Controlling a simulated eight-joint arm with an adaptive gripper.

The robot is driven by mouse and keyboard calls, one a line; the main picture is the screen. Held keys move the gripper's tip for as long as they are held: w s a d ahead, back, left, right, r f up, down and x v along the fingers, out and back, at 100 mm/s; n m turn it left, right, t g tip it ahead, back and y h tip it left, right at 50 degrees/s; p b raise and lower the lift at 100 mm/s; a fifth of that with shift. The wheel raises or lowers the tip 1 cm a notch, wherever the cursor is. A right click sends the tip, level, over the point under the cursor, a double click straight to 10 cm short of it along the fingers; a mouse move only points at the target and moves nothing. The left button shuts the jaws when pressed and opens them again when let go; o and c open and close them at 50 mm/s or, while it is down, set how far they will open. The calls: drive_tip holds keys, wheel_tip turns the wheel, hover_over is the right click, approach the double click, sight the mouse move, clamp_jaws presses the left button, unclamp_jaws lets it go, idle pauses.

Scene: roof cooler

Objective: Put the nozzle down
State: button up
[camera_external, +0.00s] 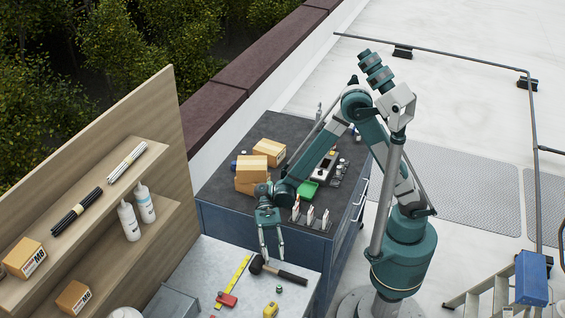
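My gripper (272,257) points down over the light grey worktop (205,270), close above a black-headed hammer (288,275). Its two fingers are apart, and I see nothing between them. I cannot pick out the nozzle for certain. Several small white pointed pieces (310,216) stand in a row at the front of the dark cabinet top, one with a red part. They are too small to identify. A small green piece (279,288) lies on the worktop below the hammer handle.
A yellow strip (234,281), a red tool (227,300) and a yellow object (270,310) lie on the worktop. Wooden shelves (120,192) stand at left, a ladder (490,295) at right.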

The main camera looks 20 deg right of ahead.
drive_tip(key=w+d+r+t+y, duration=0.1)
drive_tip(key=w+d+r+t, duration=0.3)
drive_tip(key=w, duration=0.5)
drive_tip(key=w+d+r+t+y, duration=0.1)
drive_tip(key=w+d+y, duration=0.1)
drive_tip(key=w+d, duration=0.45)
drive_tip(key=w+d+r+t+y, duration=0.1)
drive_tip(key=w+d+r+t, duration=0.2)
drive_tip(key=w, duration=0.7)
drive_tip(key=w+d+r+t, duration=0.1)
drive_tip(key=w+d+t, duration=0.3)
drive_tip(key=d, duration=0.5)
drive_tip(key=w+d+r+t, duration=0.2)
drive_tip(key=w+d, duration=0.5)
drive_tip(key=d, duration=0.3)
drive_tip(key=d+r+n+t+h, duration=0.2)
drive_tip(key=d+t+h, duration=0.4)
drive_tip(key=d, duration=2.8)
drive_tip(key=shift+d+r+h, duration=0.15)
drive_tip(key=shift+r+h, duration=0.25)
drive_tip(key=shift+r, duration=0.05)
drive_tip(key=shift+o, duration=0.3)
